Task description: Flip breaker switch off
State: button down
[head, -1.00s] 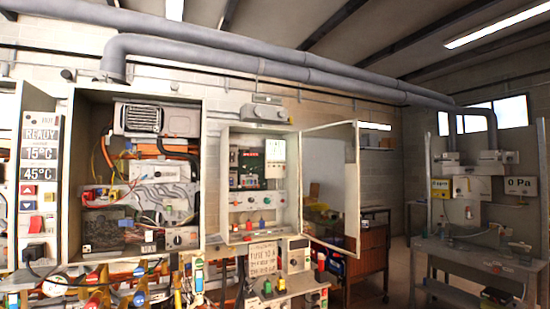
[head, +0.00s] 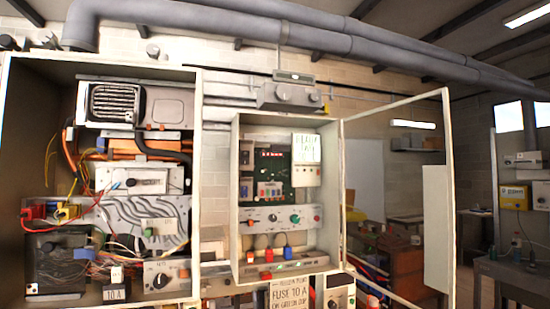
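A small open wall cabinet (head: 236,200) is in the middle of the head view. Inside are a green circuit board (head: 275,188), a white label (head: 306,148) and a grey panel (head: 285,217) with a dark knob and green and red buttons. Below the panel are small red and blue parts. Small coloured parts also sit on the circuit board. I cannot tell which of these parts is the breaker switch, or its position. My gripper is not in view.
The cabinet's door (head: 440,230) stands open to the right. A larger open cabinet (head: 195,200) with wires and units is at the left. Grey pipes (head: 300,35) run overhead. A workbench (head: 515,270) stands at the right.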

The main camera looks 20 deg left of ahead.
aim_at(245, 154)
jog(key=u, duration=0.35)
jog(key=i, duration=0.8)
jog(key=u, duration=1.05)
jog(key=i, duration=0.3)
jog(key=u, duration=0.25)
